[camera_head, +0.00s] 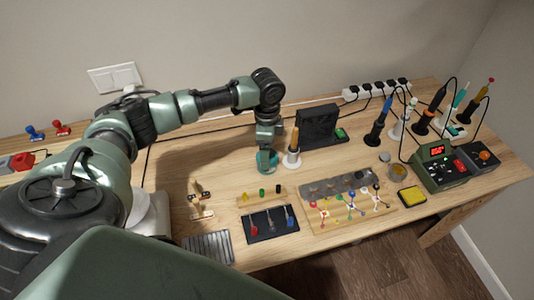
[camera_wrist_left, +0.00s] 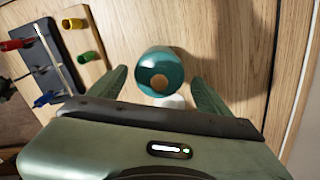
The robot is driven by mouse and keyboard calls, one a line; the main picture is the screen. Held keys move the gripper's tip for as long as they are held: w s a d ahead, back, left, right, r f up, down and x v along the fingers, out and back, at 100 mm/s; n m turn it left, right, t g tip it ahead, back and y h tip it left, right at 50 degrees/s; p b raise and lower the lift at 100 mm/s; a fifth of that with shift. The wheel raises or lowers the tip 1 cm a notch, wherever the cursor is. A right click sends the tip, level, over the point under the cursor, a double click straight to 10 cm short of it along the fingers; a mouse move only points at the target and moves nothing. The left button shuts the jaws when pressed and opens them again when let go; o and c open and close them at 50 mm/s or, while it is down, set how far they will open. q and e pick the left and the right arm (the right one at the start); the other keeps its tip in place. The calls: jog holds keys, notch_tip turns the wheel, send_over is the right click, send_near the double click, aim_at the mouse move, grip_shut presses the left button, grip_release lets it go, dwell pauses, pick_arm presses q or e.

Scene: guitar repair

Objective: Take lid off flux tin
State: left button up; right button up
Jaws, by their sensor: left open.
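A teal round tin (camera_head: 266,163), which looks like the flux tin, stands on the wooden table. It also shows in the left wrist view (camera_wrist_left: 176,63), with a tan round piece (camera_wrist_left: 160,82) at the middle of its top. My left gripper (camera_head: 268,149) points down right over it. In the left wrist view my left gripper (camera_wrist_left: 160,78) is open, with one finger on each side of the tin. I cannot tell whether the fingers touch it. My right gripper is not in view.
A white holder with a tan handle (camera_head: 292,158) stands just right of the tin. A peg block (camera_head: 262,194) and a dark screwdriver mat (camera_head: 270,225) lie in front. A black stand (camera_head: 318,127) is behind right. Several irons and a soldering station (camera_head: 440,168) are farther right.

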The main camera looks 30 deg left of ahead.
pick_arm(q)
jog(key=shift+f, duration=0.2)
jog(key=shift+r, duration=0.1)
jog(key=c, duration=1.5)
jog(key=shift+s+d, duration=0.1)
jog(key=shift+s, duration=0.1)
jog(key=shift+c, duration=1)
jog(key=shift+s, duration=0.1)
